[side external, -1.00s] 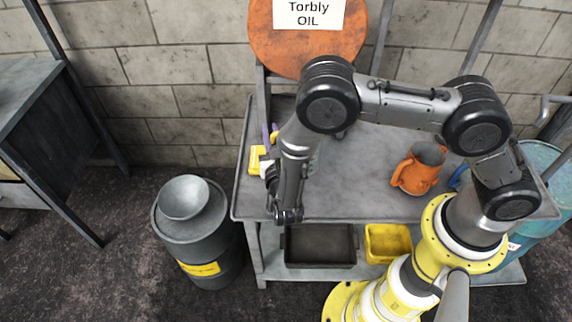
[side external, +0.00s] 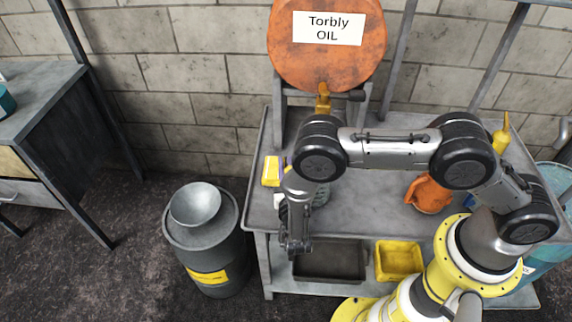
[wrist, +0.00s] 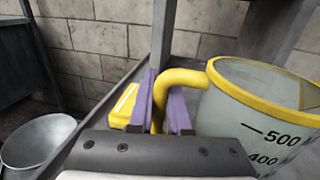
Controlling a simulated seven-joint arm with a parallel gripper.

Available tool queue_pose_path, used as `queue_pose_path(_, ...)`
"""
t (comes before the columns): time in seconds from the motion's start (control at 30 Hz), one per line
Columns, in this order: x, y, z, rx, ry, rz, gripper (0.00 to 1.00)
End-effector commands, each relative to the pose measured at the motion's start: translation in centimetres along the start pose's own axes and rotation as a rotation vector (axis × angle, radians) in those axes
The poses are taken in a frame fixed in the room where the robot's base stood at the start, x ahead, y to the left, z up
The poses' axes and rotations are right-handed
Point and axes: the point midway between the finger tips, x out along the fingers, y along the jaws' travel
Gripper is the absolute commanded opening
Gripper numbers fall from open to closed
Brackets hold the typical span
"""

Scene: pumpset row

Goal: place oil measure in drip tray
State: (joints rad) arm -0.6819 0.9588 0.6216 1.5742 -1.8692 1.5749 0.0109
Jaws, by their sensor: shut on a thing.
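The oil measure (wrist: 258,120) is a clear, graduated jug with a yellow rim and yellow handle, at the right of the wrist view. My gripper (wrist: 170,108) has purple fingers on both sides of the handle and is shut on it. In the side view the measure (side external: 320,195) is mostly hidden behind my arm, over the left part of the bench; whether it touches the bench top I cannot tell. A dark, shallow tray (side external: 330,278), likely the drip tray, sits on the lower shelf, partly hidden by the bench edge and my arm.
A yellow bin (side external: 398,262) stands right of the dark tray. An orange drum (side external: 327,70) with a tap stands behind. A grey barrel with a funnel (side external: 195,204) is left.

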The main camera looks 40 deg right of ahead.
Motion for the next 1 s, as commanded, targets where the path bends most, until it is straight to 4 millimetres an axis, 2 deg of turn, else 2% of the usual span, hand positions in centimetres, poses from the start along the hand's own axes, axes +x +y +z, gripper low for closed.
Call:
queue_pose_path(0.03, 0.0, 0.0, -0.1, -0.001, 0.0, 0.0, 0.2)
queue_pose_path(0.17, 0.0, 0.0, -0.1, -0.001, 0.0, 0.0, 0.43)
queue_pose_path(0.2, 0.0, 0.0, -0.1, -0.001, 0.0, 0.0, 0.46)
queue_pose_path(0.5, 0.0, 0.0, 0.3, 0.0, 0.0, 0.0, 0.46)
queue_pose_path(0.67, -2.2, 0.1, 0.2, -0.003, 0.001, 0.006, 0.46)
queue_pose_path(1.0, -9.1, 0.1, 0.2, -0.001, 0.0, 0.006, 0.46)
